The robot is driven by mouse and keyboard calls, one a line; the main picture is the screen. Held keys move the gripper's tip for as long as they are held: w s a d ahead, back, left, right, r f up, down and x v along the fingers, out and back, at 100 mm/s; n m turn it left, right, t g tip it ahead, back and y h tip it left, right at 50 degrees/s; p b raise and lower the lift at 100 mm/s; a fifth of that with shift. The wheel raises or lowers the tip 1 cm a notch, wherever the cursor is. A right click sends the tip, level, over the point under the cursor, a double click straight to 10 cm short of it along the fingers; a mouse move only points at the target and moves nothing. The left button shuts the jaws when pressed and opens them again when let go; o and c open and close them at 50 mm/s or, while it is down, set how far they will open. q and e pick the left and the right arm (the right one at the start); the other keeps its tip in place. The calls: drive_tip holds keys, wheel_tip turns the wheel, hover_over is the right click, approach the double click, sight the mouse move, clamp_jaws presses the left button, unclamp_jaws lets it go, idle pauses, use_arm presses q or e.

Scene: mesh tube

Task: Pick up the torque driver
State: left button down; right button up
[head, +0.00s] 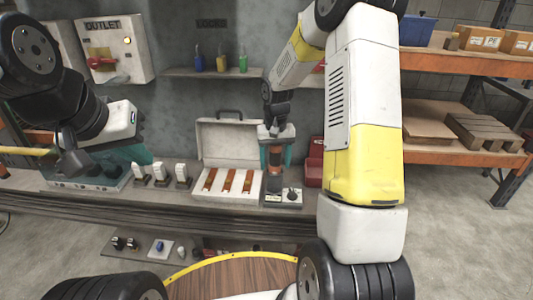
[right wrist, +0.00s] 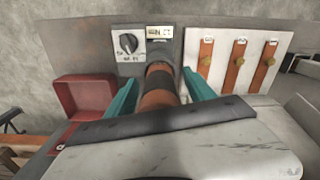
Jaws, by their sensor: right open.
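The torque driver (head: 275,160) looks like an upright orange and black cylinder on the workbench, right of the open white case. In the right wrist view the torque driver (right wrist: 160,82) stands between the two teal fingers. My right gripper (head: 276,154) is open around it, one finger on each side. In the right wrist view, a gap shows between the driver and each finger of my right gripper (right wrist: 161,90). The driver's lower end is partly hidden. My left gripper (head: 122,156) is at the far left over the bench; its fingers are partly hidden and its opening is unclear.
A white case (head: 226,145) holding several orange strips stands left of the driver. A dial panel (head: 291,196) is at its base, and a red bin (head: 314,162) is to its right. White switches (head: 161,173) stand further left. A round wooden table (head: 230,278) is in front.

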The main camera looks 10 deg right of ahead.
clamp_jaws()
idle(0.3)
wheel_tip(320, 180, up, 10)
drive_tip(key=shift+r, duration=0.1)
idle(0.4)
